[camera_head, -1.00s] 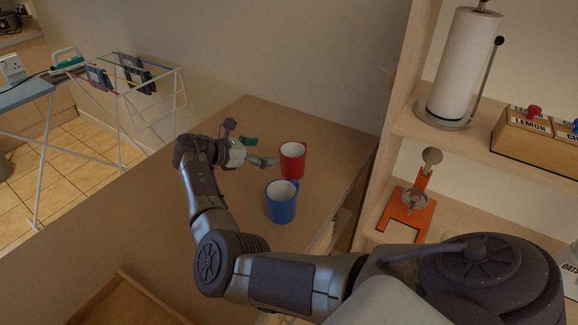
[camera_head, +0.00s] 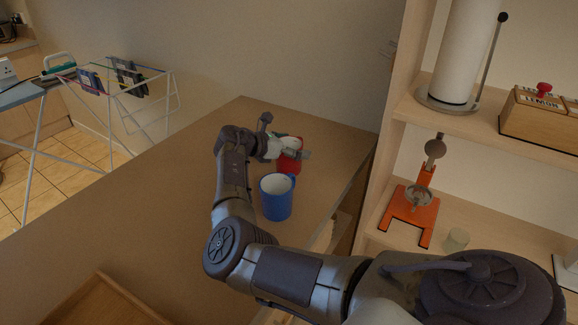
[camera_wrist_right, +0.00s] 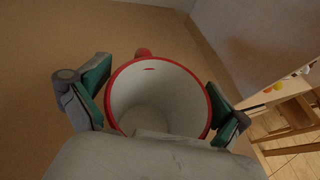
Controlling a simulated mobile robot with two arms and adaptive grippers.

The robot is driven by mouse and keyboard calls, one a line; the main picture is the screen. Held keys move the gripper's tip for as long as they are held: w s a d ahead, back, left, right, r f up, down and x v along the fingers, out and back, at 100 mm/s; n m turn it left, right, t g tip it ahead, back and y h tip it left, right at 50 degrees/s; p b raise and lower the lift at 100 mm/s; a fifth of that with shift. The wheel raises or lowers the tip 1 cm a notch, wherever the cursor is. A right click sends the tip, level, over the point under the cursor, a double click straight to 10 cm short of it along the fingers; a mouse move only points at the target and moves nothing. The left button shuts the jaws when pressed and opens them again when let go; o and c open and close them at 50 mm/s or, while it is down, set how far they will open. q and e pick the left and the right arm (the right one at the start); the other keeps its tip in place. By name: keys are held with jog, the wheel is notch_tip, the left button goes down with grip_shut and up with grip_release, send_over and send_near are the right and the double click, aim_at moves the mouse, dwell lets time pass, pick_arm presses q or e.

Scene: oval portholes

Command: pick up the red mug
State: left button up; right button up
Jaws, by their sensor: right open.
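The red mug (camera_head: 289,164) stands upright on the wooden counter in the head view, with its upper part mostly hidden by my right gripper (camera_head: 289,148). In the right wrist view the red mug (camera_wrist_right: 158,92) shows its red rim and pale empty inside, with a bit of its handle at the top. My right gripper (camera_wrist_right: 160,88) is open, with one green-padded finger on each side of the mug. I cannot tell whether the fingers touch it. My left gripper is not in view.
A blue mug (camera_head: 277,198) stands close in front of the red one, near my right forearm. A shelf unit on the right holds a paper towel roll (camera_head: 463,50), a wooden box (camera_head: 542,118) and an orange stand (camera_head: 412,212).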

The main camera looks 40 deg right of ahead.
jog(key=shift+s+d, duration=0.1)
jog(key=shift+d, duration=0.05)
jog(key=c, duration=1.3)
